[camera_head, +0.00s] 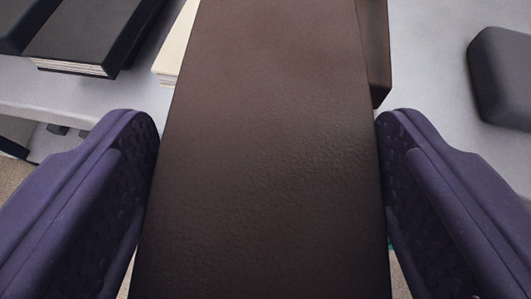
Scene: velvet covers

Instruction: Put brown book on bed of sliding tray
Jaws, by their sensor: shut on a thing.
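The brown book (265,150) fills the middle of the view, its dark leathery cover running from the bottom edge up past the top. My gripper (266,165) has one purple finger on each side of it and is shut on the book. The right finger's tip is by the book's right edge, the left finger's tip by its left edge. I cannot make out the bed of the sliding tray for certain; the book hides much of what lies behind it.
A pale grey surface (430,75) lies beyond the book. A black book (90,35) with pale pages lies at the upper left, beside a cream book (174,50) partly hidden. A dark rounded object (503,75) sits at the right. Bare surface shows between it and the brown book.

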